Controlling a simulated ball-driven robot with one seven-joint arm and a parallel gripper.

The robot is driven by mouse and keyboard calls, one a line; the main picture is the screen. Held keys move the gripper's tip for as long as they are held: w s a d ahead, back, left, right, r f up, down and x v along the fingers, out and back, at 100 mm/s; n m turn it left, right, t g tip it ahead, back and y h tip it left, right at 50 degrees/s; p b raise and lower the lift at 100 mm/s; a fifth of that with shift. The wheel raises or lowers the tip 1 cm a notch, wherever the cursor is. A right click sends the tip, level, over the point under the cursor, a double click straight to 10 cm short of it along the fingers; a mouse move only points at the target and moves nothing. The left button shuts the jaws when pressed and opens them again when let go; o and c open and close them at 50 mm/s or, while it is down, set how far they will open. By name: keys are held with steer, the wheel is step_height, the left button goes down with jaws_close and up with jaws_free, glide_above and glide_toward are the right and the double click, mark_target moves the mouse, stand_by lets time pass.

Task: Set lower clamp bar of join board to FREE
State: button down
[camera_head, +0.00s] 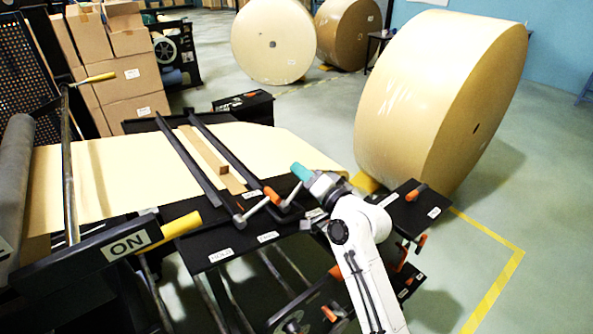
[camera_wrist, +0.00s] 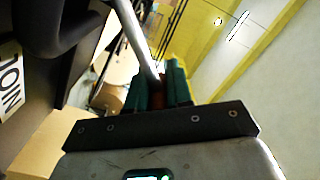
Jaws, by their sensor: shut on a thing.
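The join board (camera_head: 207,257) is a dark board with pale paper web across it. Two dark clamp bars cross the paper: a left bar (camera_head: 186,160) and a right bar (camera_head: 232,154). The left bar's crank ends in an orange grip (camera_head: 272,196). The right bar's crank (camera_head: 291,198) rises to my gripper (camera_head: 301,172), whose teal fingers hide its end. In the wrist view, my gripper (camera_wrist: 165,88) is shut on the reddish grip (camera_wrist: 158,80) at the end of a metal rod (camera_wrist: 138,38). I cannot read which bar is the lower one.
A large kraft roll (camera_head: 430,95) stands behind my arm. An orange-knobbed panel (camera_head: 418,208) is right of my wrist. Open floor with yellow lines lies at right.

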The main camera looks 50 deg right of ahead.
steer(key=f+m, duration=0.1)
steer(key=d+m, duration=0.1)
steer(key=shift+s+f+m, duration=0.15)
steer(key=shift+f+m, duration=0.15)
steer(key=shift+f, duration=0.05)
steer(key=shift+d+f+m, duration=0.25)
steer(key=shift+f+m, duration=0.45)
steer(key=shift+m, duration=0.2)
steer(key=shift+s+f, duration=0.1)
steer(key=c, duration=1)
jaws_free()
steer(key=shift+c, duration=0.2)
steer(key=b+v, duration=0.2)
steer(key=v, duration=0.8)
steer(key=shift+s, duration=0.4)
steer(key=shift+a, duration=0.1)
